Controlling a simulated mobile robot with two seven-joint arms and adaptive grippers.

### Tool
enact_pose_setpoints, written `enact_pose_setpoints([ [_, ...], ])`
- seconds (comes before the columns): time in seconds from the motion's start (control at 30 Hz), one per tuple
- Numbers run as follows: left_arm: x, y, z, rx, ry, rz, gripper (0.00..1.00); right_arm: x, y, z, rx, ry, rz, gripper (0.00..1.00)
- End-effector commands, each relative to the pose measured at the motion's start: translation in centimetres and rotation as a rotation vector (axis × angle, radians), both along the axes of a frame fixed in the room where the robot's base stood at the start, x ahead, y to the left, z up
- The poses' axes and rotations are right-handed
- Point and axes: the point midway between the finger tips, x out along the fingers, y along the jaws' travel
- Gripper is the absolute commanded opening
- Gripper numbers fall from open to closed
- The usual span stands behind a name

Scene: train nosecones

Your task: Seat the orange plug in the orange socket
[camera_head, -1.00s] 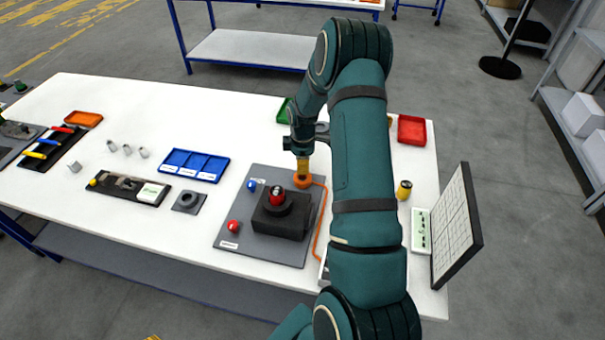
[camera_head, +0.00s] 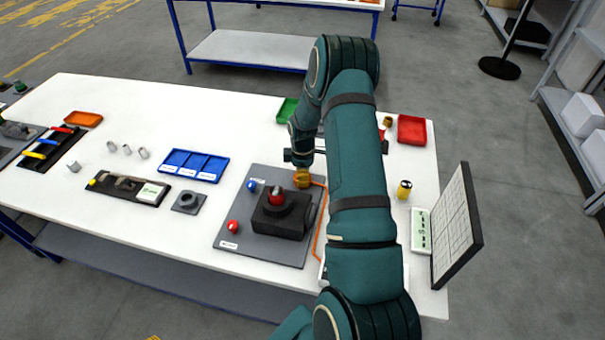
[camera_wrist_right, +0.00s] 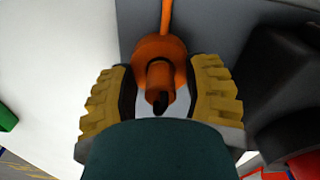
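An orange round piece with a flange (camera_wrist_right: 148,48) and a short upright cylinder (camera_wrist_right: 160,76) shows in the right wrist view, with an orange cable leaving it. I cannot tell plug from socket here, or how deep one sits in the other. In the head view this is at the far right corner of the grey board (camera_head: 232,205). My right gripper (camera_head: 303,179) is low over it. In the wrist view its yellow fingers (camera_wrist_right: 161,98) stand either side of the cylinder with gaps, open. My left gripper is not in view.
A black block with a red top (camera_head: 276,196) stands on the board beside the gripper. Blue (camera_head: 252,185) and red (camera_head: 232,226) pieces sit on its left side. The orange cable (camera_head: 319,235) runs along the right edge. A blue tray (camera_head: 194,165) lies to the left.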

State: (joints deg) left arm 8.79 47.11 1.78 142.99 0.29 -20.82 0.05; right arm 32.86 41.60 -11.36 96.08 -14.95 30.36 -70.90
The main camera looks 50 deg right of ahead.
Motion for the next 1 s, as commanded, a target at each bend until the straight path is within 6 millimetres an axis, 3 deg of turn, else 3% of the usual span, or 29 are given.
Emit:
enact_pose_setpoints([
  [0.37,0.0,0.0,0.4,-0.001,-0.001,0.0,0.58,0.1,0.0,1.0,-0.001,-0.002,0.0,0.49],
  [0.8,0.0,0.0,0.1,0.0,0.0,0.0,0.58,0.0,-0.1,9.5,-0.002,-0.003,-0.001,0.49],
  [1.0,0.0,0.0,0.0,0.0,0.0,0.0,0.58,0.0,0.0,11.8,-0.001,-0.002,0.0,0.49],
])
